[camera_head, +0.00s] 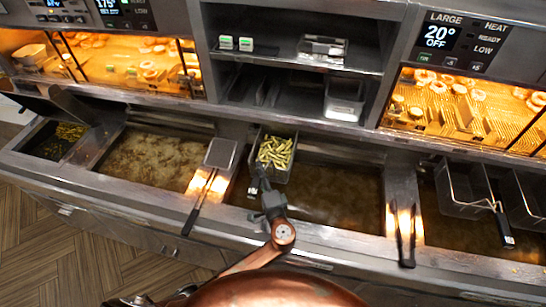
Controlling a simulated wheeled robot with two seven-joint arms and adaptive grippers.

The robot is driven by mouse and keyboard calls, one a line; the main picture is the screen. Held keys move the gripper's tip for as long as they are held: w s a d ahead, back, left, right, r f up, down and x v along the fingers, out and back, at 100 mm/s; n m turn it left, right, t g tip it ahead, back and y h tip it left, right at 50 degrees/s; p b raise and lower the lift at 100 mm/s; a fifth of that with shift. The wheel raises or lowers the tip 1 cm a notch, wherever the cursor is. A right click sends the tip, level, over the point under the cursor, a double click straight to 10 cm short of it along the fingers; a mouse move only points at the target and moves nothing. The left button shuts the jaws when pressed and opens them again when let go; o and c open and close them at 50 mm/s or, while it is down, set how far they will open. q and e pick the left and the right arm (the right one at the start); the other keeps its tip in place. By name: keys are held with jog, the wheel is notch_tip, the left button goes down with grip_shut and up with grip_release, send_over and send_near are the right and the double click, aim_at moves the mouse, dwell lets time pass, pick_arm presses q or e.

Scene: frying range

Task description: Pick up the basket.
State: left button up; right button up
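A wire basket (268,139) filled with yellow-green cut pieces (276,152) is at the left end of the middle oil vat (335,195). My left gripper (262,185) is at the near side of this basket, where its handle would be. The gripper's dark body hides most of the handle, and its fingers are too small and dark to tell whether they are closed on it. I cannot tell whether the basket rests in the vat or hangs at its edge. My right gripper is not in view.
Two empty baskets (463,190) (522,200) sit at the right vat. A flat-headed tool (221,153) lies on the left divider, and black tongs (405,235) on the right one. Another oil vat (150,158) is at left. Shelves (300,70) and lit food bays stand behind.

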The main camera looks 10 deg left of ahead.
pick_arm(q)
grip_shut()
dwell(0.6)
